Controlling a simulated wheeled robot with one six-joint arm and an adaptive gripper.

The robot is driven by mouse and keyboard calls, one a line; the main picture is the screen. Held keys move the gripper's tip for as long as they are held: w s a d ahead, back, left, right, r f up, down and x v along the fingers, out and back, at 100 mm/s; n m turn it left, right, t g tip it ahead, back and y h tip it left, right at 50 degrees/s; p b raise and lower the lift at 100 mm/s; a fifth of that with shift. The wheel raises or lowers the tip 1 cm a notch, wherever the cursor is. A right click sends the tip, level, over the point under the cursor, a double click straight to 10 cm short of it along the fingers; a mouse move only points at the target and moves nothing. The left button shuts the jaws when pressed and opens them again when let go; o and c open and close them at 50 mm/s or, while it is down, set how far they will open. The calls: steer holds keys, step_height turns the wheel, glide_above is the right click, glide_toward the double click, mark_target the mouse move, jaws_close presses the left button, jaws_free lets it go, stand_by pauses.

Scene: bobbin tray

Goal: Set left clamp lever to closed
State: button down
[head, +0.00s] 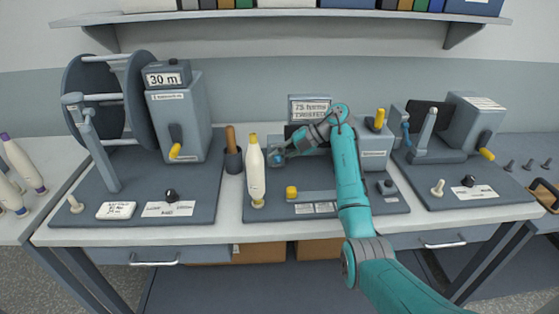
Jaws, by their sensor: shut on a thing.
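My gripper (280,156) is at the left side of the middle station, reaching in from the right with its arm crossing in front. It is shut at a small grey block there. The left clamp lever is mostly hidden by the gripper, so its exact position cannot be told.
A cream bobbin (255,172) stands upright just left of my gripper. A dark cup (233,161) with a wooden handle is beside it. A grey winder (182,125) is at left, another machine (466,125) at right. A sign (310,108) stands behind the gripper.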

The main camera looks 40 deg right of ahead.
steer(key=shift+a+g+y, duration=0.3)
steer(key=shift+a+g, duration=0.1)
steer(key=shift+g, duration=0.1)
steer(key=shift+r, duration=0.1)
steer(key=c, duration=1.1)
jaws_free()
steer(key=shift+o, duration=0.6)
steer(key=shift+s+a+r, duration=0.1)
steer(key=shift+a+r, duration=0.1)
steer(key=shift+d, duration=0.25)
steer(key=shift+s+d+r, duration=0.1)
steer(key=shift+d+r, duration=0.15)
steer(key=shift+d, duration=0.15)
steer(key=v, duration=0.6)
